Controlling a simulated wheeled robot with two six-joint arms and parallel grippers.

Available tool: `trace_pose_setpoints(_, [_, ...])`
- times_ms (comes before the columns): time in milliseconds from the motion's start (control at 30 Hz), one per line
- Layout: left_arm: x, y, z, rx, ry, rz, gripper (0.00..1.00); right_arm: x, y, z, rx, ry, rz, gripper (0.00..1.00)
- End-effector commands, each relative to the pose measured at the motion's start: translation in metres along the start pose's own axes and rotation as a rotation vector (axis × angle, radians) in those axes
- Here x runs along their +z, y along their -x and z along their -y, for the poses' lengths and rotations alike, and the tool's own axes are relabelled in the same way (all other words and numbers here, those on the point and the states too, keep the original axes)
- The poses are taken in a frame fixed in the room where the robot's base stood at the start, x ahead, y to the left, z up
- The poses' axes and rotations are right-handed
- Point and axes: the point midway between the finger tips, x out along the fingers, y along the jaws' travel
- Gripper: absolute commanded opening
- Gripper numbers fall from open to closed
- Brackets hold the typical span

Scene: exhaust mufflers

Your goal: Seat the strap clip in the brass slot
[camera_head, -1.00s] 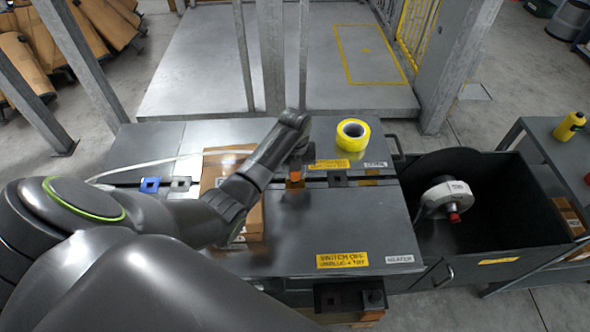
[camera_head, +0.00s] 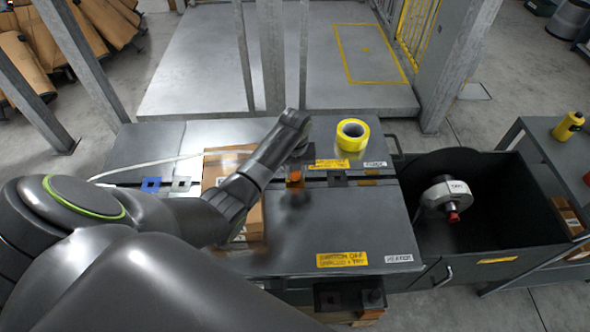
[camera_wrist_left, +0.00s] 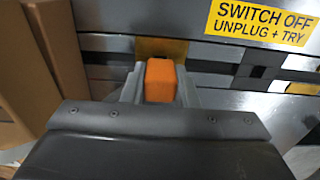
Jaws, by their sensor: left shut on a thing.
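My left gripper (camera_wrist_left: 160,88) is shut on the orange strap clip (camera_wrist_left: 161,80), with a grey finger on each side of it. A brass plate (camera_wrist_left: 160,47), which looks like the brass slot, lies just beyond the clip on the dark rail. I cannot tell whether the clip touches it or is in it. In the head view the orange clip (camera_head: 295,179) sits at the fingertips over the bench's rail, and the gripper hides the brass behind it. My right gripper is not in view.
A cardboard box (camera_head: 255,215) lies beside my left arm, with a pale strap (camera_head: 145,167) running left. Blue (camera_head: 151,184) and black (camera_head: 337,178) slot plates line the rail. Yellow tape (camera_head: 352,135) stands behind. A dark bin (camera_head: 510,215) is right. The bench front is clear.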

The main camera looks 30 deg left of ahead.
Motion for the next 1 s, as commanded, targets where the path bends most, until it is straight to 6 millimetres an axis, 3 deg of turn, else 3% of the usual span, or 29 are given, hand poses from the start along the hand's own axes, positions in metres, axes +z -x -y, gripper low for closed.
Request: trace_pose_setpoints(1000, [0.0001, -0.0002, 0.0002, -0.001, 0.000, 0.001, 0.07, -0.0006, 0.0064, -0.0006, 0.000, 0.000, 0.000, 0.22])
